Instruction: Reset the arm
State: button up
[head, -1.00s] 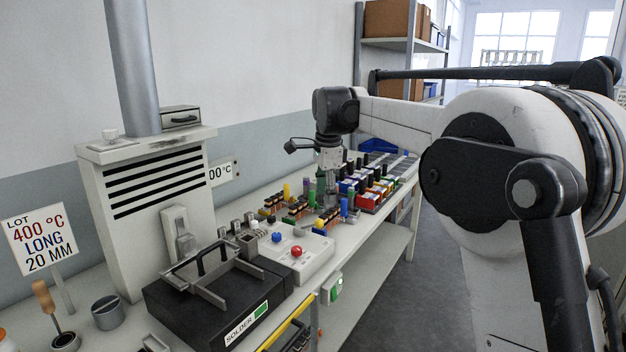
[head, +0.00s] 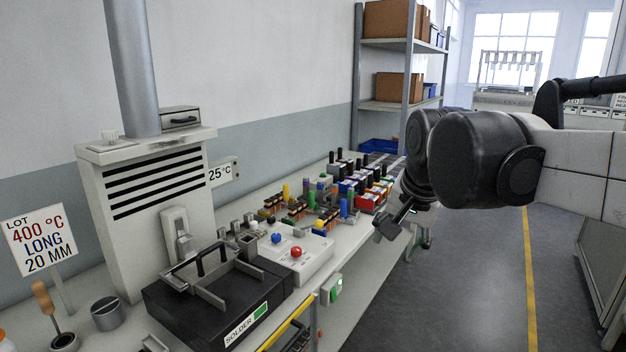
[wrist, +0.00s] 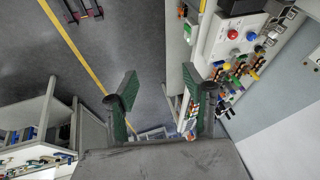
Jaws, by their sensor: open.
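My gripper (wrist: 165,100) is open and empty in the wrist view, its two dark green fingers spread over the floor and bench edge. In the head view my gripper (head: 419,246) hangs off the right side of the bench, above the floor, partly hidden by my wrist. My arm comes in from the right edge of that view. The workbench (head: 345,245) carries rows of coloured connectors (head: 313,200), which stand to the left of my gripper and apart from it.
A black solder box (head: 215,295) and a white button panel (head: 305,262) stand on the near bench. A vented white unit (head: 150,200) with a pipe is at left. Shelves (head: 400,105) stand behind. The grey floor (head: 470,290) with a yellow line is open at right.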

jog(key=s+d+f+n+t, duration=0.1)
jog(key=s+d+f+n, duration=0.1)
jog(key=s+f, duration=0.4)
jog(key=s+d+f+n+t, duration=0.1)
jog(key=s+f, duration=0.4)
jog(key=s, duration=0.6)
jog(key=d+n, duration=0.1)
jog(key=n, duration=0.1)
jog(key=shift+d+f+n, duration=0.2)
jog(key=shift+f+n, duration=0.2)
